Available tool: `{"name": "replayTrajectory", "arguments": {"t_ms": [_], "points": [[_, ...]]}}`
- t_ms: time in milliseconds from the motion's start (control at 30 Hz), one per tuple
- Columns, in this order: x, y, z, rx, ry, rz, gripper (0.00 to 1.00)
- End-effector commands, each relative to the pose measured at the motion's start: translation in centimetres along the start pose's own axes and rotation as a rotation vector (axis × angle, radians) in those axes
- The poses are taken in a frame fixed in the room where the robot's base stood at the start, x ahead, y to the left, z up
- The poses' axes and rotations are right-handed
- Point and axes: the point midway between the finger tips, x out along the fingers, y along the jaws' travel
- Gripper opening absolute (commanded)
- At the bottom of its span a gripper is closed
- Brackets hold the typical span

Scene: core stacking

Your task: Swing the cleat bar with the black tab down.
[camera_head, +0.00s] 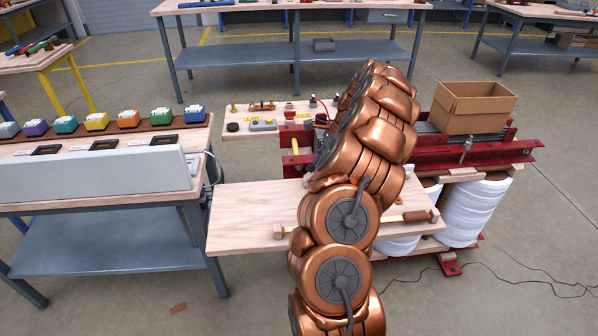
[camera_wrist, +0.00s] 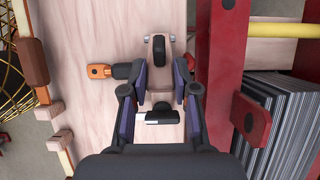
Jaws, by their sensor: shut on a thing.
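In the wrist view, my gripper (camera_wrist: 161,88) has its two fingers on either side of a pale wooden bar. The black tab (camera_wrist: 160,47) is a rounded piece at the bar's far end, just beyond the fingertips. My gripper is shut on this bar. An orange-tipped piece with a black part (camera_wrist: 101,71) lies left of the fingers. A black piece with a white end (camera_wrist: 142,119) lies between the finger bases. In the head view, my copper arm hides the gripper and the bar.
In the wrist view, a red beam (camera_wrist: 223,50) runs close on the right, beside a stack of grey sheets (camera_wrist: 290,115). In the head view, a cardboard box (camera_head: 470,108) stands on the red frame (camera_head: 465,153). A wooden board (camera_head: 240,220) lies under my arm, mostly clear at left.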

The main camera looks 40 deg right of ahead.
Motion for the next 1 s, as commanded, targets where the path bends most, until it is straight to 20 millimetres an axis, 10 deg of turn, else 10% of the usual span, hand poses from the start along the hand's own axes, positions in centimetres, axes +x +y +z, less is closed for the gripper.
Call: {"name": "replayTrajectory", "arguments": {"t_ms": [833,867,1000], "points": [[0.7,0.2,-2.4,0.003,0.004,0.005,0.00],[0.8,0.2,-2.5,0.003,0.003,0.005,0.30],[0.7,0.1,-2.3,0.002,0.003,0.003,0.45]]}}
